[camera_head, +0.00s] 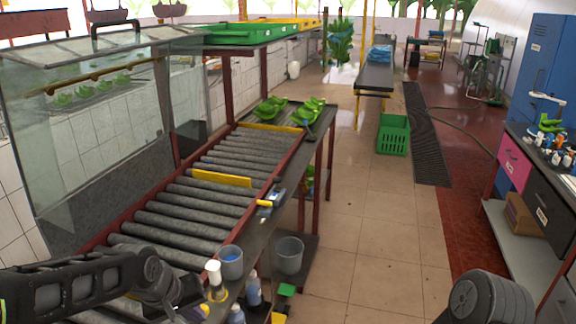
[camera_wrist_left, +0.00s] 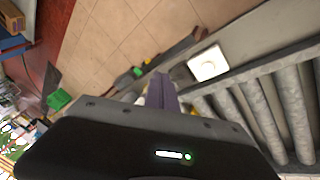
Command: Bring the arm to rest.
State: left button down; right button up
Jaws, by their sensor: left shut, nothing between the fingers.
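My left arm (camera_head: 90,284) comes in from the left, low over the near end of the roller conveyor (camera_head: 215,192). Its gripper (camera_head: 190,311) is at the bottom edge of the head view and shows only in part. In the left wrist view the fingers (camera_wrist_left: 163,94) are together with nothing seen between them. My right arm (camera_head: 490,300) shows only as a dark rounded link at the bottom right; its gripper is out of the picture.
Close to the left gripper stand a grey cup (camera_head: 231,262), a white-capped bottle (camera_head: 214,273) and a grey bucket (camera_head: 289,255). A glass panel (camera_head: 90,130) rises at left. A green crate (camera_head: 393,134) stands on the floor.

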pick_arm(q)
jog(key=s+d+f+m+h, duration=0.15)
jog(key=d+f, duration=0.25)
jog(key=f, duration=0.6)
jog(key=s+d+f+m, duration=0.15)
jog(key=d+f, duration=0.25)
jog(key=f, duration=0.6)
jog(key=s+d+f+g, duration=0.1)
jog(key=s+d+f, duration=0.1)
jog(key=s+f, duration=0.4)
jog(key=s+d+f+g, duration=0.1)
jog(key=s+f+g, duration=0.1)
jog(key=s+f, duration=0.5)
jog(key=s, duration=0.5)
jog(key=shift+s+d+g, duration=0.3)
jog(key=shift+d, duration=0.05)
jog(key=shift+w+r, duration=0.1)
